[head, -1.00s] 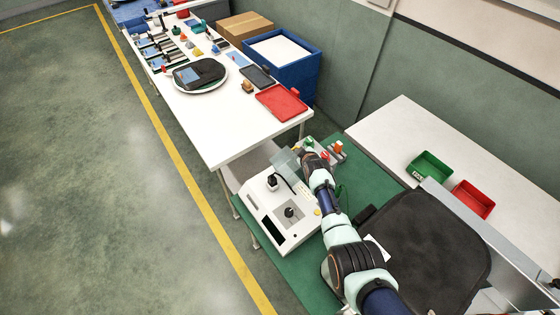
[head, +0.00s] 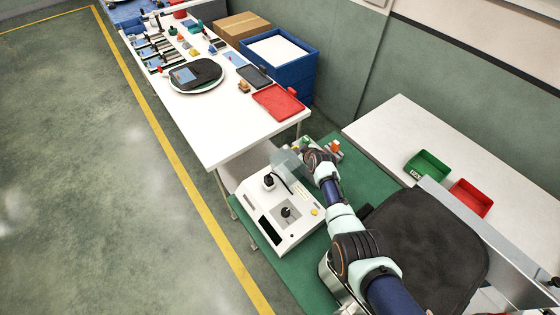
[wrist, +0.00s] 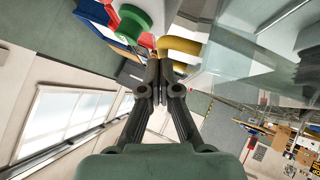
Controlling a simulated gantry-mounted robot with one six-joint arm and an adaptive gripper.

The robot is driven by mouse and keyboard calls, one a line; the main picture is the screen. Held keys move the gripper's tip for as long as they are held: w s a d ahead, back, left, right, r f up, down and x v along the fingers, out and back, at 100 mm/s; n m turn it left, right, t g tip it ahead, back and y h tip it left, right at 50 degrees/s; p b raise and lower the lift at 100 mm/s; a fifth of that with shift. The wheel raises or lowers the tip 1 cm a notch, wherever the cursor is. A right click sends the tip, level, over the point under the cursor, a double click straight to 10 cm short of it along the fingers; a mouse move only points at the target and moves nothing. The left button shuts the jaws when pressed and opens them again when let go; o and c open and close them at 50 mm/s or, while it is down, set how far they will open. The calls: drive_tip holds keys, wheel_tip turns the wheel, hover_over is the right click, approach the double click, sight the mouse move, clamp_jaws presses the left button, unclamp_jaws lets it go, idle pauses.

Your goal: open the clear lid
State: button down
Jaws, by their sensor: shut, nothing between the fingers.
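The clear lid (head: 284,160) is a see-through panel at the back of a white control box (head: 300,228), raised at a tilt. In the wrist view the clear panel (wrist: 240,60) fills the upper right, close beside the fingers. My gripper (wrist: 158,65) is shut with nothing between its fingers. In the head view the gripper is next to the lid's right side, largely hidden by my own wrist. I cannot tell whether the fingers touch the lid.
The box carries a black joystick (head: 286,212) and a yellow button (head: 315,211). Coloured green and yellow parts (wrist: 135,22) are close beyond the fingertips. A white table (head: 215,125) with a red tray (head: 278,101) stands behind; green and red bins (head: 427,168) are right.

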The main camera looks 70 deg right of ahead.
drive_tip(key=w+d+r+p+v, duration=0.1)
drive_tip(key=p+v, duration=0.4)
drive_tip(key=v, duration=0.7)
drive_tip(key=shift+r+p, duration=0.35)
drive_tip(key=shift+r, duration=0.4)
drive_tip(key=w+a+r+n+t+y+p, duration=0.1)
drive_tip(key=w+a+r, duration=0.45)
drive_tip(key=a, duration=0.25)
drive_tip(key=w+a+r+n+t+y, duration=0.15)
drive_tip(key=w+a+r, duration=0.25)
drive_tip(key=w+a, duration=0.4)
drive_tip(key=w+a+r+t+p, duration=0.1)
drive_tip(key=w+a+r+t, duration=0.1)
drive_tip(key=w+a+r, duration=0.5)
drive_tip(key=s+a+r+t+y, duration=0.1)
drive_tip(key=a+r+y, duration=0.1)
drive_tip(key=a, duration=0.9)
drive_tip(key=s+a+r+n+t+y, duration=0.1)
drive_tip(key=a+r, duration=0.4)
drive_tip(key=a, duration=0.6)
drive_tip(key=s+a+r+n+t+y+p, duration=0.1)
drive_tip(key=s+a+r+y, duration=0.1)
drive_tip(key=a, duration=0.9)
wheel_tip(320, 180, up, 2)
drive_tip(key=shift+s+a+r+y, duration=0.1)
drive_tip(key=shift+s+a+y, duration=0.2)
drive_tip(key=shift+s, duration=0.3)
drive_tip(key=shift+d, duration=0.1)
